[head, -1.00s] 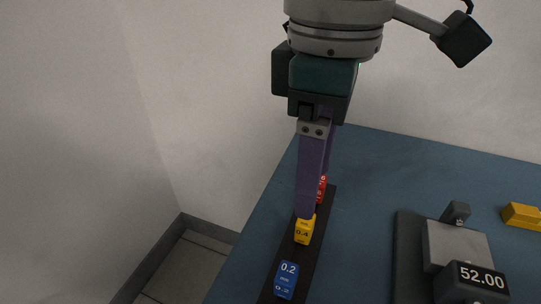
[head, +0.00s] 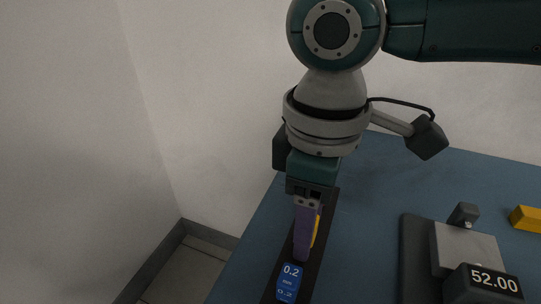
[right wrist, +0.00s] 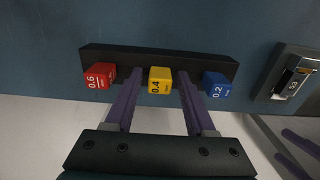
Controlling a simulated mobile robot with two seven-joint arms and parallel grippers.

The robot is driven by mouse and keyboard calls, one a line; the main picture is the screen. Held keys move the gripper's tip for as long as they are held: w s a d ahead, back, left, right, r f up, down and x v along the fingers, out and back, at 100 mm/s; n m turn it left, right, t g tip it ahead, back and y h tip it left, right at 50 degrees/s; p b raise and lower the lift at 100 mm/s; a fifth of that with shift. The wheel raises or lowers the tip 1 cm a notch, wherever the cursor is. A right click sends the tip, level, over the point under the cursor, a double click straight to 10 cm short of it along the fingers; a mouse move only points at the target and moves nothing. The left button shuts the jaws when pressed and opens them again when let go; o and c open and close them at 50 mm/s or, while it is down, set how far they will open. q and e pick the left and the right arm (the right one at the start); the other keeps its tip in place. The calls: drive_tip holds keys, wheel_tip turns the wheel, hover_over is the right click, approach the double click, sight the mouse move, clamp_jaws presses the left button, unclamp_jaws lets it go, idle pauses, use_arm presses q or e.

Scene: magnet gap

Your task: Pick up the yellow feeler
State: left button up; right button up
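The yellow feeler (right wrist: 160,80), marked 0.4, stands in a dark rack (right wrist: 205,62) between a red feeler (right wrist: 98,76), marked 0.6, and a blue feeler (right wrist: 217,85), marked 0.2. My right gripper (right wrist: 157,92) is open, with one purple finger on each side of the yellow feeler and a visible gap on both sides. In the head view the right gripper (head: 303,258) points down over the rack and hides most of the yellow feeler (head: 316,232). The blue feeler (head: 288,281) shows in front of it.
A grey device with a display reading 52.00 (head: 483,284) stands on the blue table (head: 375,205) to the right of the rack. A yellow block (head: 525,219) lies farther right. The table's left edge is close to the rack.

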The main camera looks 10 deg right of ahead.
drive_tip(key=c, duration=0.7)
clamp_jaws()
use_arm(q)
drive_tip(key=shift+a, duration=0.1)
